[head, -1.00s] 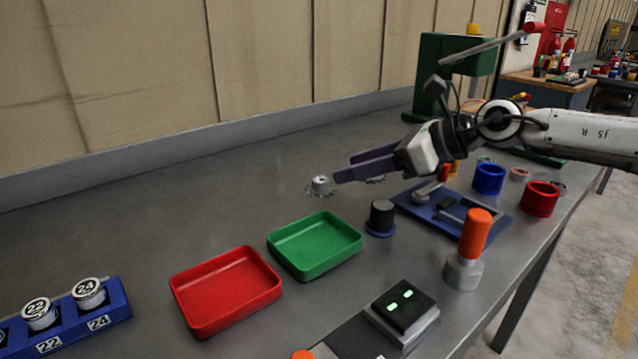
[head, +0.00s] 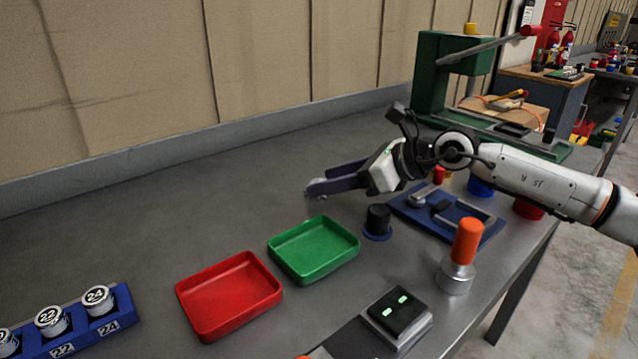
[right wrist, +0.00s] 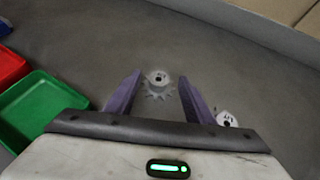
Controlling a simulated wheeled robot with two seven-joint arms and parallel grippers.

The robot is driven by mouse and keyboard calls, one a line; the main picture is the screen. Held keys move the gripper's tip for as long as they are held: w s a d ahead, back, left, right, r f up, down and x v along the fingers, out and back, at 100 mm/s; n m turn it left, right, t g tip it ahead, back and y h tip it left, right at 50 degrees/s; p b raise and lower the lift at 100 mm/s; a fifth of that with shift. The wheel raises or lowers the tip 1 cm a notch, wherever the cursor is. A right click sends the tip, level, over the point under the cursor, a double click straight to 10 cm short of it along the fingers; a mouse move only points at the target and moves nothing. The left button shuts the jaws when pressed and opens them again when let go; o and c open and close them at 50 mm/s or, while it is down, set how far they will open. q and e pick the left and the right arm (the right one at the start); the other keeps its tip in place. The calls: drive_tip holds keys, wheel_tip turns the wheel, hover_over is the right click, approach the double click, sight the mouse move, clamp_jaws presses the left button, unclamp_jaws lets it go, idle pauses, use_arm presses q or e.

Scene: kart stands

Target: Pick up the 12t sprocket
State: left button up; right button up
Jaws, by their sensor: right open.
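A small grey toothed sprocket with a pale hub (right wrist: 158,80) sits on the bench, its top mark too small to read surely. In the right wrist view it lies between the tips of my right gripper's open fingers, with bare bench showing around it. In the head view my right gripper (head: 320,188) reaches left, low over the bench, and its fingers largely hide the sprocket. A second pale hub (right wrist: 227,118) with a small mark shows just outside the right finger in the right wrist view, partly hidden. My left gripper is not in view.
A green tray (head: 314,277) and a red tray (head: 232,332) stand in front of the gripper. A black knob on a blue base (head: 377,222), a blue fixture (head: 470,232) and an orange-handled tool (head: 466,245) stand to the right. The back left bench is clear.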

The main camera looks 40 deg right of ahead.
drive_tip(key=shift+w+a+f, duration=0.2)
drive_tip(key=shift+w+a, duration=0.05)
drive_tip(key=shift+w, duration=0.15)
clamp_jaws()
